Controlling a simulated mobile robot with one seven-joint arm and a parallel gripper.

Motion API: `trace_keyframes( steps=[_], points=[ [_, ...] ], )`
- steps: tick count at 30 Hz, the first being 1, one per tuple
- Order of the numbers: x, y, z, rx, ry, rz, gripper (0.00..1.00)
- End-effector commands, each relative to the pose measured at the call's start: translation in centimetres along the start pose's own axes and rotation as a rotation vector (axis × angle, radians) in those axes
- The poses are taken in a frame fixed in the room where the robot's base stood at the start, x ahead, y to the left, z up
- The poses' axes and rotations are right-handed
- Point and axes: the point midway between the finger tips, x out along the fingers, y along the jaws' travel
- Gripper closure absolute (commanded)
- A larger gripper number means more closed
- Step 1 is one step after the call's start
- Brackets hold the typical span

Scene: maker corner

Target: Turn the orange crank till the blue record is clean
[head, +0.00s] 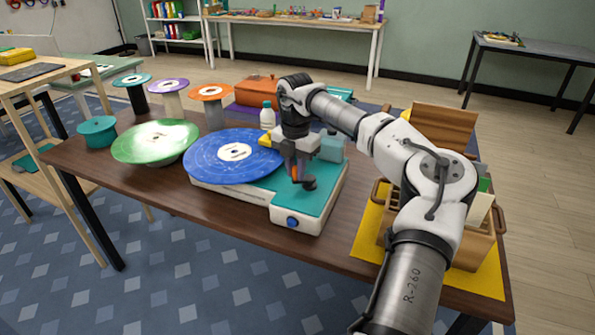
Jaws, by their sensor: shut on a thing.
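The blue record (208,165) lies flat on a white and teal record-cleaning machine (318,195) in the middle of the table. Pale streaks or specks show on its blue surface around a white label. My gripper (300,180) points down over the right part of the machine, to the right of the record. It is shut on the orange crank (294,172), of which only a small orange part shows between the fingers. The rest of the crank is hidden by my gripper.
A green record (150,142) stands left of the machine, with a teal round tub (97,132) beside it. Small discs on stands, a white bottle (267,117) and an orange box (258,90) are behind. A wooden crate (465,250) on a yellow mat (371,232) is at right.

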Motion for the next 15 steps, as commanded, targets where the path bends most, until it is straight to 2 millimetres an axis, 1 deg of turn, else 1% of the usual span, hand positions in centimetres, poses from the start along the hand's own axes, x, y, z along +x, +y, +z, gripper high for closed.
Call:
trace_keyframes(
  steps=[6,15],
  points=[
    [-0.2,0.6,0.6,0.203,-0.002,0.002,1.0],
    [-0.1,1.0,1.4,0.435,-0.002,0.003,1.0]
  ],
)
